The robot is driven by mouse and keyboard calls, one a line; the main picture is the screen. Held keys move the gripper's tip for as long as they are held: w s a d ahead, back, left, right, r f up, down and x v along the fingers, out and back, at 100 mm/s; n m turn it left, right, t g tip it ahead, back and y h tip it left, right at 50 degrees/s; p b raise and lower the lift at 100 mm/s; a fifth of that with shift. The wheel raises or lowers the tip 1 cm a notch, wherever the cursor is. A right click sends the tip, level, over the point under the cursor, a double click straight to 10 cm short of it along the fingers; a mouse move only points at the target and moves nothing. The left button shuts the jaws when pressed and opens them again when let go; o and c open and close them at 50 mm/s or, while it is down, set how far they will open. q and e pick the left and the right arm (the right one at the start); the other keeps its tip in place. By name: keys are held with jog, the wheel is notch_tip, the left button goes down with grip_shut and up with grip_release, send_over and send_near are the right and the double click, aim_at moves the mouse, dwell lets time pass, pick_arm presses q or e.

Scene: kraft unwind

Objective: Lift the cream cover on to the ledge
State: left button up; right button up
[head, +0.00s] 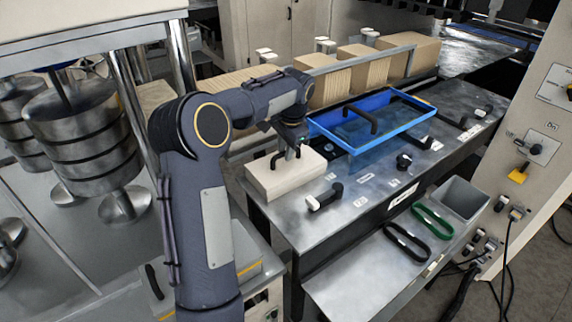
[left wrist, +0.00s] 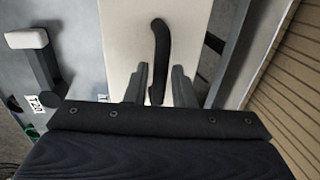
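The cream cover (head: 268,183) is a flat block lying at the left end of the metal bench, with a black arched handle (head: 276,160) on top. My left gripper (head: 294,153) is above it, pointing down at the handle. In the left wrist view the cover (left wrist: 122,45) fills the middle, and the black handle (left wrist: 160,45) runs down between the two grey fingers of my gripper (left wrist: 160,72). The fingers stand apart with gaps beside the handle; contact is not clear. My right gripper is not in view. Which surface is the ledge I cannot tell.
A blue frame (head: 400,100) with a black handle lies right of the cover. Tan ribbed blocks (head: 330,86) stand behind a metal rail. Black knobs (head: 324,197) stick up from the bench. A lower front shelf (head: 350,280) holds green and black rings and a grey bin (head: 464,197).

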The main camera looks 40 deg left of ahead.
pick_arm(q)
jog(key=shift+w+a+f, duration=0.1)
jog(key=shift+a+f, duration=0.05)
jog(key=shift+f, duration=0.4)
jog(key=shift+a+f, duration=0.15)
jog(key=shift+f, duration=0.4)
grip_shut()
jog(key=shift+r, duration=0.15)
